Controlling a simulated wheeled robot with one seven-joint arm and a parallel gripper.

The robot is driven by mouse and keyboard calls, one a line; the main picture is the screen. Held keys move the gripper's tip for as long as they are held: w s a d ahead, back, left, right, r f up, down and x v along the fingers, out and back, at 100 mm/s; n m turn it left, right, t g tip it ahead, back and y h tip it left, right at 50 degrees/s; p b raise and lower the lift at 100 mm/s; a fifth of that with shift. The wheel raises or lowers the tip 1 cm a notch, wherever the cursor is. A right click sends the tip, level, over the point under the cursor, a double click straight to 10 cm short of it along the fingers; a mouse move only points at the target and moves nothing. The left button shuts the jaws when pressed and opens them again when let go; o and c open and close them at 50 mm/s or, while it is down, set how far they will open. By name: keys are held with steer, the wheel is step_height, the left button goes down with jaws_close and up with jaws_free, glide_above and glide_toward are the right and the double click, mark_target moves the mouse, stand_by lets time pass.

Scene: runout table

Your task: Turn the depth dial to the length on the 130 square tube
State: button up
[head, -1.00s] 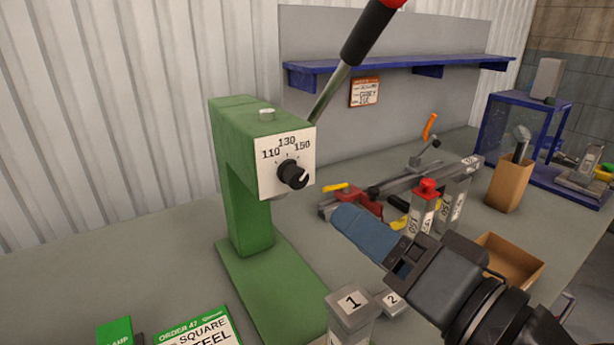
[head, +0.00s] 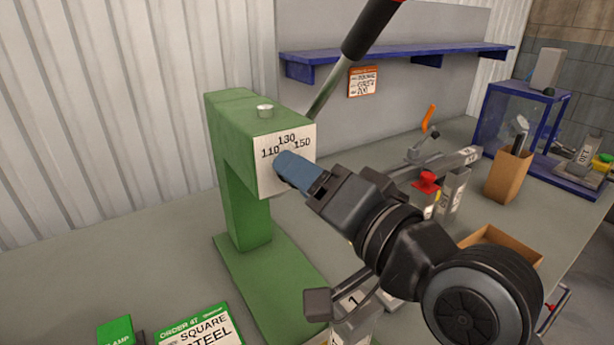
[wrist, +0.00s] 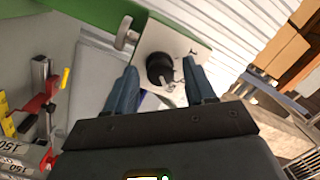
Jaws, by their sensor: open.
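The depth dial is a black knob on a white plate (head: 268,178) marked 110, 130 and 150, on the green press (head: 235,150). In the head view my gripper (head: 284,168) hides the knob. In the wrist view the black knob (wrist: 159,67) shows between my two blue fingers, which are open on either side of it; I cannot see firm contact. A pale pointer mark shows on the knob, but I cannot tell which number it meets. Grey square tubes (head: 455,188) stand at the right, one beside a red-topped piece; some labels read 150 in the wrist view (wrist: 18,146).
The press lever (head: 368,32) rises above the dial. A green order card (head: 200,327) reading "SQUARE STEEL" lies in front left. A block marked 1 (head: 352,302) stands below my arm. A cardboard tray (head: 510,240) and blue shelf (head: 400,55) are to the right.

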jaws_close()
stand_by(0.5)
steer(key=shift+n, duration=0.3)
steer(key=shift+n+h+b, duration=0.4)
steer(key=shift+n+h, duration=0.1)
steer(key=shift+n, duration=3.3)
